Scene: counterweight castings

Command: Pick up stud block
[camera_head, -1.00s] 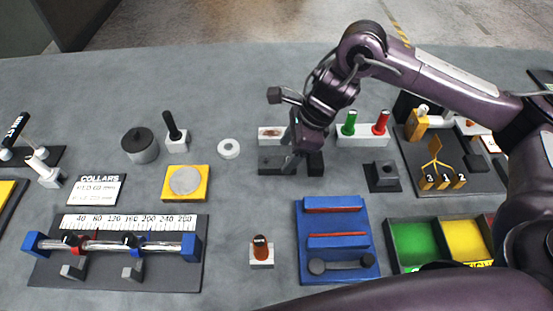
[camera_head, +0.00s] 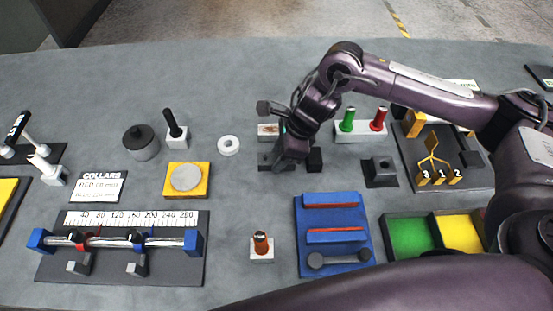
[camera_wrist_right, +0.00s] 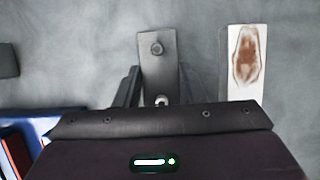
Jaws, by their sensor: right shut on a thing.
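The stud block, a dark grey bar with a small round stud, shows in the right wrist view (camera_wrist_right: 158,68) between the two fingers. In the head view only its left end shows clearly (camera_head: 266,161), beside my right gripper (camera_head: 290,160). The right gripper reaches down over the block, and its fingers (camera_wrist_right: 158,88) are shut on it from both sides. The hand hides the middle of the block in the head view. I cannot tell whether the block is clear of the table. My left gripper is not in view.
A white block with a brown mark (camera_wrist_right: 246,62) lies just beyond the stud block. A black block (camera_head: 315,159) is right of the gripper. The blue rack (camera_head: 335,270) is nearer, and a white ring (camera_head: 228,146) is to the left. Bare table lies between them.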

